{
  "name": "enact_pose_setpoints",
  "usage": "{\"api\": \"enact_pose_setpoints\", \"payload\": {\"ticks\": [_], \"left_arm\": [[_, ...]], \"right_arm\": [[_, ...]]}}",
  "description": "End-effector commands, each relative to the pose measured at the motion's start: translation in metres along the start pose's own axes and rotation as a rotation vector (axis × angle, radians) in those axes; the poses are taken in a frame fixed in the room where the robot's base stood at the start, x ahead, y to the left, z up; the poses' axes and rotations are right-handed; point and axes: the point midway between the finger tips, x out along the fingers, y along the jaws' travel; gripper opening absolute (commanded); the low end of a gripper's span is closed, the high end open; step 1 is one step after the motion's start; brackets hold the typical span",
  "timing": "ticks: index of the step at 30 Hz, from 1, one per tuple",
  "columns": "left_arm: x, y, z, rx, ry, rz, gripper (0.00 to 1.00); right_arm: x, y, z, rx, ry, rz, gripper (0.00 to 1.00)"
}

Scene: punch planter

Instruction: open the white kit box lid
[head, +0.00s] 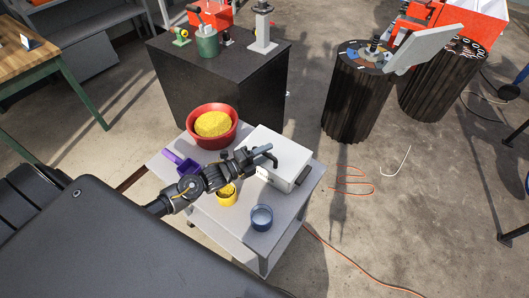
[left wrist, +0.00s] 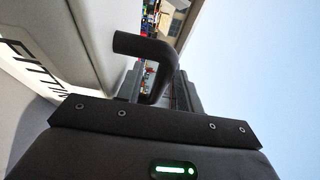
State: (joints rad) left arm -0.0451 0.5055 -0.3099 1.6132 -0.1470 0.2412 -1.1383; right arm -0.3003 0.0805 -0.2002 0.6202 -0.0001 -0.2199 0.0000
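The white kit box (head: 287,149) sits on the small grey table with its lid lying flat and shut. Dark lettering shows on its side in the left wrist view (left wrist: 32,75). A bent black handle (left wrist: 142,44) sticks out from the box. My left gripper (head: 262,156) is at the box's near left edge. In the left wrist view its fingers (left wrist: 157,92) stand apart, with the handle's bend between them and a gap beside it. Whether a finger touches the handle is hard to tell. My right gripper is out of view.
A red bowl of yellow material (head: 212,125), a purple scoop (head: 181,162), a yellow cup (head: 227,196) and a blue cup (head: 262,217) share the grey table (head: 235,225). A black bench (head: 215,80) stands behind. Open floor lies to the right, with an orange cord (head: 350,180).

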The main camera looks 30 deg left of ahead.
Motion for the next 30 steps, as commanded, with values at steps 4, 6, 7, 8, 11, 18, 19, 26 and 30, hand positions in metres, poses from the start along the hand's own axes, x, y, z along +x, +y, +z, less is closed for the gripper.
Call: {"api": "enact_pose_setpoints", "payload": {"ticks": [4,6,7,8,11,18,19,26,30], "left_arm": [[0.000,0.000,0.000,0.000,0.000,0.000,0.36],[0.000,0.000,0.000,0.000,0.000,0.000,0.27],[0.000,0.000,0.000,0.000,0.000,0.000,0.23],[0.000,0.000,0.000,0.000,0.000,0.000,0.19],[0.000,0.000,0.000,0.000,0.000,0.000,0.06],[0.000,0.000,0.000,0.000,0.000,0.000,0.00],[0.000,0.000,0.000,0.000,0.000,0.000,0.00],[0.003,-0.006,0.002,-0.009,0.000,0.022,0.00],[0.011,-0.018,0.006,-0.029,0.000,0.071,0.00]], "right_arm": [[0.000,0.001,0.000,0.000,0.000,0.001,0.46],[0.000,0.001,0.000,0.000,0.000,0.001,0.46],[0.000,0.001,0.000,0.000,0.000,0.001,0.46],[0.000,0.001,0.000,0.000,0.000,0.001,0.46],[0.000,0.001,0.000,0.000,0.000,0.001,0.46],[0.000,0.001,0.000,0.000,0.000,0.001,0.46],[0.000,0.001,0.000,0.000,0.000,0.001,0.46],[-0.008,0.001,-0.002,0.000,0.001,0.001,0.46],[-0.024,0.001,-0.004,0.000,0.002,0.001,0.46]]}}
